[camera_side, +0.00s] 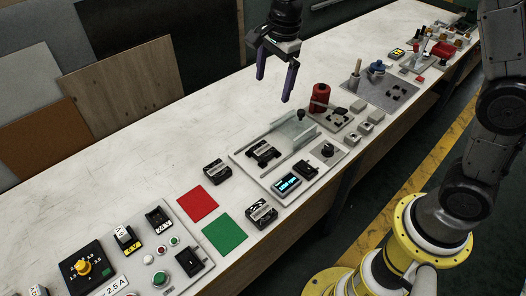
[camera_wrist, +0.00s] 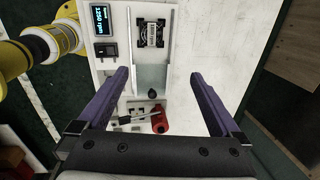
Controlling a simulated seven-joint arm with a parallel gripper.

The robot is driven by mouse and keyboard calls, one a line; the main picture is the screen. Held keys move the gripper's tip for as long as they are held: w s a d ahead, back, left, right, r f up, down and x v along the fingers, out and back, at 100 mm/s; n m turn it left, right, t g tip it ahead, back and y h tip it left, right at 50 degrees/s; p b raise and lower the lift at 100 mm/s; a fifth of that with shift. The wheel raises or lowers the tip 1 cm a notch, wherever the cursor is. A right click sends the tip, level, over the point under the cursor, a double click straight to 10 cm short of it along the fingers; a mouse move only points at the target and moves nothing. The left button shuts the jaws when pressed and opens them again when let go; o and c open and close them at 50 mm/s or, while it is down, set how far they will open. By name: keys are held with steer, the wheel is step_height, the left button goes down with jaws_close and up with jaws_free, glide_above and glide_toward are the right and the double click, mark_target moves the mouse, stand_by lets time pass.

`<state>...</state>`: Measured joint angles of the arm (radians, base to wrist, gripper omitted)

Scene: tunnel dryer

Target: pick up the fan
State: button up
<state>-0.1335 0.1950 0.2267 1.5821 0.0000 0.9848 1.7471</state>
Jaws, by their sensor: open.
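My gripper (camera_side: 274,86) is open and empty, fingers pointing down, above the bench behind the grey dryer panel. In the wrist view my gripper (camera_wrist: 160,76) has its two purple fingers wide apart, with the panel below. A black fan-like unit with a pale label (camera_side: 263,153) sits on the panel by a clear cover; it also shows at the top of the wrist view (camera_wrist: 151,34). Two similar black units lie on the bench, one left of the panel (camera_side: 216,172) and one in front (camera_side: 261,213). I cannot tell which is the task's fan.
A clear tunnel cover (camera_side: 290,133), a lit display (camera_side: 287,182) and a red cylinder (camera_side: 320,95) stand close by. A red square (camera_side: 198,203) and a green square (camera_side: 223,233) lie on the bench (camera_side: 130,150). The bench's back left is clear.

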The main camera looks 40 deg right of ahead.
step_height(320, 180, down, 6)
steer(key=w+a+g, duration=0.1)
steer(key=w+a, duration=0.1)
glide_above(263, 149)
steer(key=shift+g, duration=0.4)
step_height(263, 149, down, 10)
steer(key=shift+f, duration=2.9)
steer(key=c, duration=1.5)
steer(key=shift+o, duration=0.2)
steer(key=shift+r, duration=0.15)
